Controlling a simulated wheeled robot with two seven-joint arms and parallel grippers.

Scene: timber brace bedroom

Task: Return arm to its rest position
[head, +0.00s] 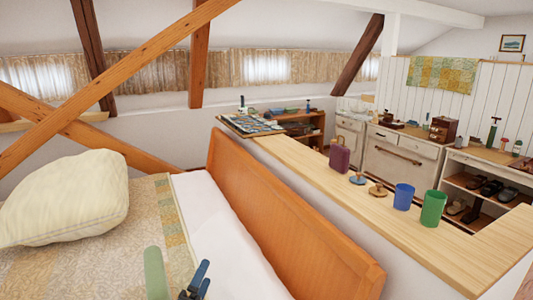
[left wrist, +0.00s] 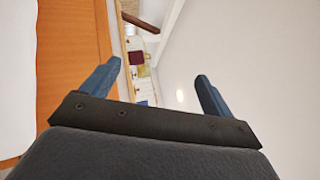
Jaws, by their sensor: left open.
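My left gripper (head: 196,278) is at the bottom of the head view, low over the bed and left of the wooden headboard (head: 270,215). Its two blue fingers also show in the left wrist view (left wrist: 158,72). They stand wide apart with nothing between them. The orange side of the headboard (left wrist: 72,60) is left of the fingers in that view, with pale wall or ceiling to the right. Most of my left arm is outside the head view. My right gripper does not show.
The bed (head: 80,265) holds a cream pillow (head: 65,198). Beyond the headboard, a wooden ledge (head: 310,168) carries a purple bag (head: 340,154), a blue cup (head: 403,196) and a green cup (head: 433,208). A slanted timber brace (head: 120,80) crosses the left side.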

